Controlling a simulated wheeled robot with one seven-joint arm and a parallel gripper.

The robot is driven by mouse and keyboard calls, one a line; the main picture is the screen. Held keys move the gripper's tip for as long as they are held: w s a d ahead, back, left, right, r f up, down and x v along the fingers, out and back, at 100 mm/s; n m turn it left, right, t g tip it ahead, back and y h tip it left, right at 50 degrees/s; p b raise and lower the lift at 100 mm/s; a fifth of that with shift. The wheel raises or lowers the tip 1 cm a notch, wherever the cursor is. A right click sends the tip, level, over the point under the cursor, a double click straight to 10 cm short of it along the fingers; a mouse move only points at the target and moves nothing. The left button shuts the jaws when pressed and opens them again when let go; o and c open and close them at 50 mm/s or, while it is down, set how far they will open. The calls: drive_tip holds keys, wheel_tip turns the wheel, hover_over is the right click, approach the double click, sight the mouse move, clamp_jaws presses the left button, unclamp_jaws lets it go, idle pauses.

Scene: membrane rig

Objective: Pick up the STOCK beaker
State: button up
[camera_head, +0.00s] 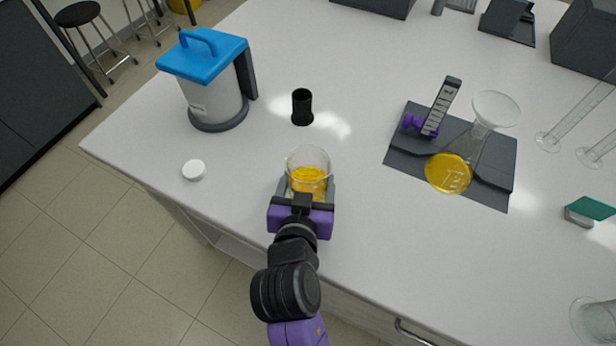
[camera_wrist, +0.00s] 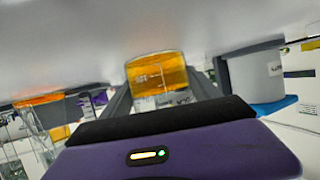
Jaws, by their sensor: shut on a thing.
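The beaker (camera_head: 308,173) is clear glass with yellow-orange liquid in it. It stands upright near the front of the white bench in the head view. It also shows in the wrist view (camera_wrist: 158,76), between the two fingers, where no STOCK label can be read. My gripper (camera_head: 306,188) reaches in from the front edge, with its grey fingers on either side of the beaker, shut on it. I cannot tell whether the beaker's base touches the bench. The lower part of the beaker is partly hidden by my gripper.
A blue-lidded container (camera_head: 212,95) stands at the back left, with a white cap (camera_head: 194,170) in front of it. A black cylinder (camera_head: 302,107) stands behind the beaker. A conical flask with yellow liquid (camera_head: 450,172) is on a dark base (camera_head: 488,190) to the right. Bench is clear between.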

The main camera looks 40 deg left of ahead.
drive_tip(key=c, duration=0.4)
drive_tip(key=shift+r, duration=0.2)
wheel_tip(320, 180, up, 20)
drive_tip(key=shift+f, duration=0.2)
idle(1.0)
